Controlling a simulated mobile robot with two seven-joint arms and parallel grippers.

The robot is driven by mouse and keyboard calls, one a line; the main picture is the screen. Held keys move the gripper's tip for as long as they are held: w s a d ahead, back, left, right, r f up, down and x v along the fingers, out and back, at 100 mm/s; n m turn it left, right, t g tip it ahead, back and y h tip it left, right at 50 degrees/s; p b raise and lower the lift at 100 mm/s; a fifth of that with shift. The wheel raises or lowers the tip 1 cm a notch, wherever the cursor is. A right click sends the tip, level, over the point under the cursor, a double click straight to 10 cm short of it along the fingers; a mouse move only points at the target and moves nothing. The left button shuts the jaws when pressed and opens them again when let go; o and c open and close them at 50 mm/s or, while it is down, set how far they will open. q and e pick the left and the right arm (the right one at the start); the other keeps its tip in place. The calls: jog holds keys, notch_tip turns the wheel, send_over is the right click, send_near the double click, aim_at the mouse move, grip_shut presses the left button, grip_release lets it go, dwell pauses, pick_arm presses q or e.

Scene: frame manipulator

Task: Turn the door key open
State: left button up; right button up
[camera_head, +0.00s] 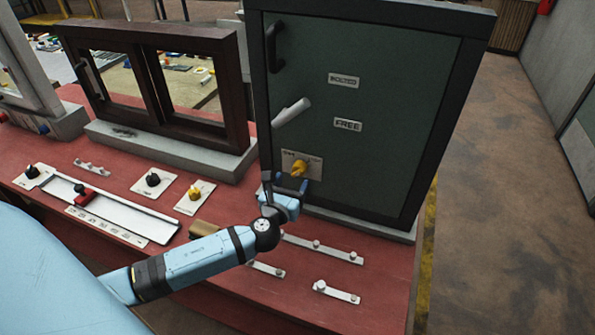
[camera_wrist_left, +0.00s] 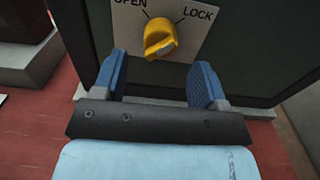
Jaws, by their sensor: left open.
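The door key is a yellow knob (camera_head: 298,168) on a pale plate (camera_head: 314,166) low on the dark green door (camera_head: 400,90). In the left wrist view the yellow knob (camera_wrist_left: 160,38) sits below the words OPEN at left and LOCK at right. My right gripper is not in view.
A grey lever handle (camera_head: 291,112) sticks out of the door above the knob, with BOLTED and FREE labels (camera_head: 347,125) beside it. A brown window frame (camera_head: 160,75) stands left. Several rails, a slider (camera_head: 85,196) and knobs (camera_head: 194,194) lie on the red table (camera_head: 120,270).

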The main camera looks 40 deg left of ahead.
aim_at(297, 175)
pick_arm(q)
jog(key=shift+x, duration=2.1)
jog(key=shift+c, duration=0.5)
jog(key=c, duration=0.8)
